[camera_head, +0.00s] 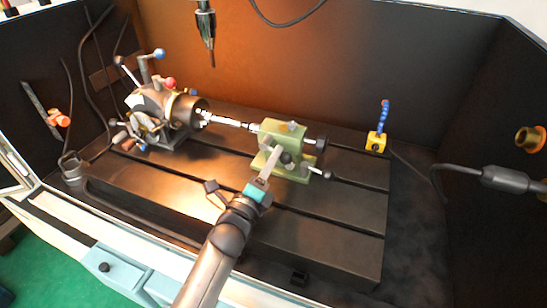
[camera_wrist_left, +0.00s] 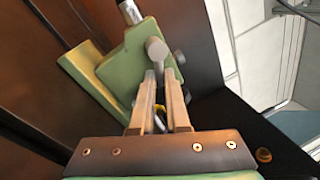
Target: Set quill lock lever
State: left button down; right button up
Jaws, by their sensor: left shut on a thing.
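The green tailstock (camera_head: 281,146) stands on the slotted table, to the right of the chuck. My left gripper (camera_head: 267,173) reaches its front side from below. In the left wrist view, the green tailstock body (camera_wrist_left: 122,68) is close ahead of the fingers. The grey quill lock lever (camera_wrist_left: 157,50), with a rounded end, passes between the two fingertips of my left gripper (camera_wrist_left: 162,82), which is shut on it. A small yellow and black part shows deeper between the fingers. The fingers partly hide the lever's lower length. My right gripper is not in view.
The indexing chuck (camera_head: 160,112) with several ball-ended handles stands at left, and a thin bar runs from it to the tailstock. A spindle tool (camera_head: 205,32) hangs above. A yellow block with a blue hose (camera_head: 376,141) stands at right. The table's front right is clear.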

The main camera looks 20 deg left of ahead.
pick_arm(q)
jog(key=c, duration=0.9)
grip_release()
jog(key=s+f, duration=0.1)
jog(key=s, duration=0.4)
jog(key=s+a, duration=0.1)
jog(key=s, duration=0.4)
jog(key=s+f, duration=0.1)
jog(key=s, duration=0.4)
jog(key=shift+a+f, duration=0.3)
jog(key=shift+f, duration=0.05)
